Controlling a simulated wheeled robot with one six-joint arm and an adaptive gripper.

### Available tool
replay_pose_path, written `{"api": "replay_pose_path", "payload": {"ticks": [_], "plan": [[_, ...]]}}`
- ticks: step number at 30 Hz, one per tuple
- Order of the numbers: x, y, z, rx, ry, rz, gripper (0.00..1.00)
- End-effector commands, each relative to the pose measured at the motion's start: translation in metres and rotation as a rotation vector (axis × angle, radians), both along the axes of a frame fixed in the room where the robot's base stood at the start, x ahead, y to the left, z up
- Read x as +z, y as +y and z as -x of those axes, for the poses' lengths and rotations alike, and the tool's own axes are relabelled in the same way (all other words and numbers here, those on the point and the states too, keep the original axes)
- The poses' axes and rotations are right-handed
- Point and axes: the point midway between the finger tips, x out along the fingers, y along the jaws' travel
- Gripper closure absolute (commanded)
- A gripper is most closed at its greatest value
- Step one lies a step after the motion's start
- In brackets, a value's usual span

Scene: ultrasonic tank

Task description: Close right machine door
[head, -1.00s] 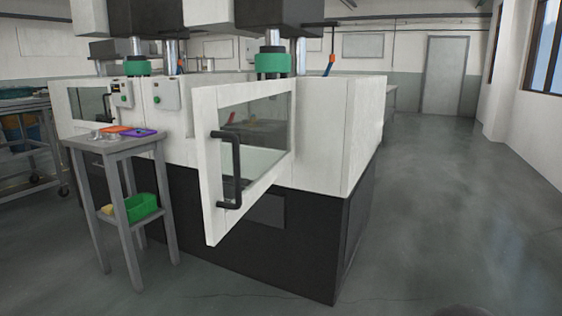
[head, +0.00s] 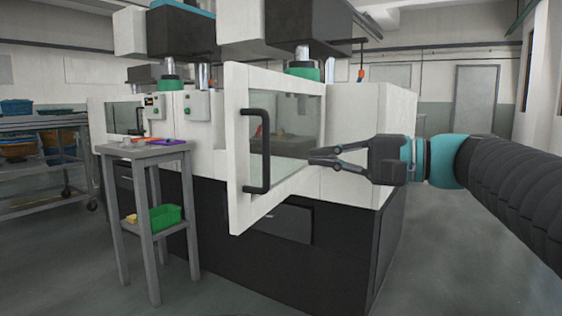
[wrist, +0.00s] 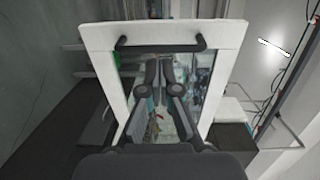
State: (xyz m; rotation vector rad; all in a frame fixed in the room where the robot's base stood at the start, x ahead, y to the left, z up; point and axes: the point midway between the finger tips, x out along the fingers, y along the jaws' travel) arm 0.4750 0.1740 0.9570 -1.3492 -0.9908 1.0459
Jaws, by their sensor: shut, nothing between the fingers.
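The right machine door (head: 238,190) has a white frame, a glass pane and a black handle (head: 266,150). It stands swung open, out from the front of the white and black machine (head: 385,120). My gripper (head: 310,157) reaches in from the right of the head view, on the hinge side of the door, with its fingers pointing left in front of the pane. Its fingers look shut and empty. In the wrist view the door frame (wrist: 100,60) surrounds my gripper (wrist: 158,62), and the handle (wrist: 160,46) lies beyond the fingertips. I cannot tell whether the fingers touch the pane.
A grey cart (head: 40,165) is at the far left. The machine's other door (head: 122,117) is behind the table. Floor shows at right.

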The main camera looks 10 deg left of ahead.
Motion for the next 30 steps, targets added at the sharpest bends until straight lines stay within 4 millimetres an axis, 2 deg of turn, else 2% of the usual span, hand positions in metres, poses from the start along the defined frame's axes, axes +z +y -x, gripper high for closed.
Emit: {"api": "replay_pose_path", "payload": {"ticks": [5,8,24,30], "plan": [[0.01,0.005,-0.005,0.015,-0.01,-0.044,1.0],[0.01,0.016,-0.007,0.017,-0.009,-0.044,1.0],[0.009,0.107,-0.03,0.016,-0.009,-0.042,1.0],[0.01,0.128,-0.036,0.014,-0.01,-0.042,1.0]]}}
